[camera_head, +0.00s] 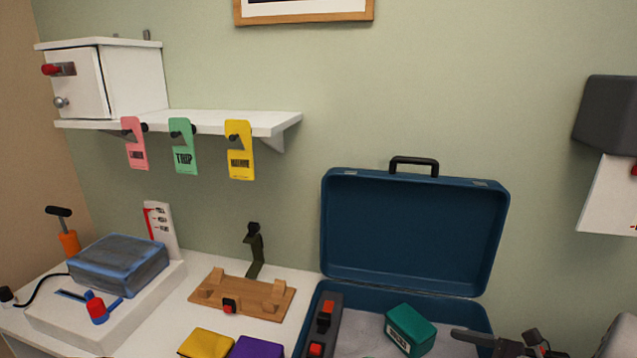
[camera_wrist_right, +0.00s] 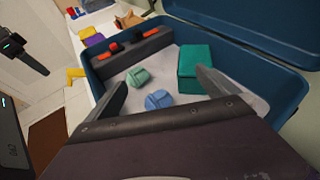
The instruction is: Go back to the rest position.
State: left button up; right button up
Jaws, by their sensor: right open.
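My right gripper (camera_wrist_right: 162,90) is open and empty above the open blue suitcase (camera_wrist_right: 290,50). In the head view it shows at the lower right (camera_head: 492,340), over the case's front right part. Inside the case lie a teal box (camera_wrist_right: 195,66), a pale green rolled item (camera_wrist_right: 138,77) and a blue rolled item (camera_wrist_right: 158,100). The box also shows in the head view (camera_head: 410,330), left of the gripper and apart from it. A dark part at the left of the wrist view looks like my left gripper (camera_wrist_right: 35,58); its jaws cannot be made out.
The suitcase lid (camera_head: 415,230) stands raised. A dark bar with red buttons (camera_head: 324,322) lies along the case's left side. Yellow (camera_head: 206,343) and purple (camera_head: 256,347) items lie left of it, before a wooden stand (camera_head: 240,295). A shelf (camera_head: 220,120) with hanging tags is above.

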jog(key=s+a+n+g+y, duration=0.25)
jog(key=a+n+g, duration=0.45)
jog(key=a, duration=0.9)
jog(key=s+a+f+n+g+h, duration=0.2)
jog(key=s+a+f+n+h, duration=0.1)
jog(key=s+n, duration=0.3)
jog(key=s+a+f+n+g+h, duration=0.2)
jog(key=s+n+g+h, duration=0.15)
jog(key=s+n, duration=0.25)
jog(key=d+f+n+t+h, duration=0.3)
jog(key=d+n+h, duration=0.1)
jog(key=d+n, duration=0.25)
pick_arm(q)
notch_tip(320, 180, up, 14)
jog(key=p, duration=1.4)
jog(key=shift+s+d+r, duration=0.15)
jog(key=shift+s, duration=0.1)
pick_arm(e)
notch_tip(320, 180, up, 14)
jog(key=w+n, duration=0.1)
jog(key=w, duration=0.1)
jog(key=shift+w+d+t, duration=0.15)
jog(key=shift+w+t, duration=0.05)
jog(key=shift+t, duration=0.15)
